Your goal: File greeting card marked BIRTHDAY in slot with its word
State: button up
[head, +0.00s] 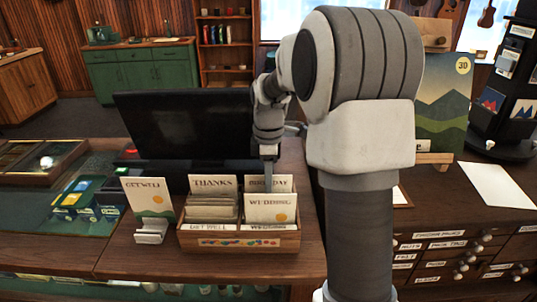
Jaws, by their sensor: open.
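A wooden card box (240,241) stands on the counter, with word labels at its slots. The back left label reads THANKS (213,182). The back right label, partly hidden by my gripper, appears to read BIRTHDAY (284,184). The front labels read GET WELL (208,227) and WEDDING (262,227). A card marked WEDDING (270,208) with an orange sun stands in the right side. I cannot make out a separate BIRTHDAY card. My gripper (268,182) is open, pointing down in front of the back right label; its fingers are seen nearly edge-on.
A GET WELL card (149,197) stands in a small white holder (151,231) left of the box. A dark monitor (190,130) stands behind. On the right are small labelled drawers (430,248), a white sheet (497,186) and a landscape picture (443,105). My arm hides the middle right.

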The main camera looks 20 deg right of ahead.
notch_tip(320, 180, up, 17)
jog(key=p, duration=0.1)
jog(key=shift+f, duration=0.2)
dwell(0.5)
jog(key=s+a+r+m+t, duration=0.25)
jog(key=s+a+m, duration=0.35)
jog(key=s, duration=0.6)
jog(key=s+a+f+m+t, duration=0.3)
jog(key=s+f+m, duration=0.4)
jog(key=s, duration=0.4)
jog(key=shift+s+a+f, duration=0.25)
jog(key=shift+a, duration=0.1)
jog(key=shift+r, duration=0.1)
